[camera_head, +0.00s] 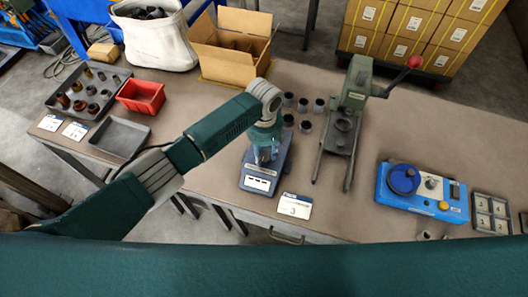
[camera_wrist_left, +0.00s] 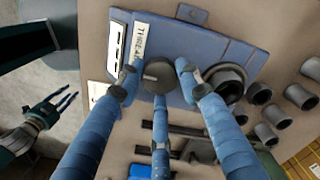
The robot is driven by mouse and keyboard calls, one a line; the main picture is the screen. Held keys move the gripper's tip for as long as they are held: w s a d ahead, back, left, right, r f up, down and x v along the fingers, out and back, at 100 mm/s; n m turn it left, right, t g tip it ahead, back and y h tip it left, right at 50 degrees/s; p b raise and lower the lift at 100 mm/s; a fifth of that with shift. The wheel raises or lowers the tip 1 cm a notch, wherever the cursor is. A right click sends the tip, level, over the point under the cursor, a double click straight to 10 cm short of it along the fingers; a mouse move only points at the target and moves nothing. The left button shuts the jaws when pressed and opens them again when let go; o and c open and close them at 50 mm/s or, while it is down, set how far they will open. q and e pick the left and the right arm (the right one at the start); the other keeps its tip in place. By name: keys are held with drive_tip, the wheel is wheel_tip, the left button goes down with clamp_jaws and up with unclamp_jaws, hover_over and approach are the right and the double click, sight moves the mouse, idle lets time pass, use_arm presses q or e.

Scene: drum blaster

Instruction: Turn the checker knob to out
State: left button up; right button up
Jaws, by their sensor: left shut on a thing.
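The blue thread checker (camera_head: 258,184) stands at the table's front edge in the head view. In the left wrist view, the checker's blue plate (camera_wrist_left: 195,45) bears a white label with thread lettering. Its dark round knob (camera_wrist_left: 158,74) sits between the fingers of my left gripper (camera_wrist_left: 158,78). The fingers are closed in around the knob. In the head view my left gripper (camera_head: 264,150) reaches down over the checker and hides the knob. I cannot read the knob's setting. My right gripper (camera_wrist_left: 60,103) shows at the left of the wrist view, empty, with its fingers spread.
A green press (camera_head: 352,98) with a red-tipped lever stands right of the checker, with several dark cups (camera_head: 304,104) between. A blue device (camera_head: 422,190) sits farther right. A number card (camera_head: 295,206) lies close by the checker. A red bin (camera_head: 141,96) stands left.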

sight(264, 156)
use_arm(q)
drive_tip(key=shift+w, duration=0.1)
drive_tip(key=o, duration=1.1)
drive_tip(key=shift+o, duration=0.2)
wheel_tip(264, 156, up, 12)
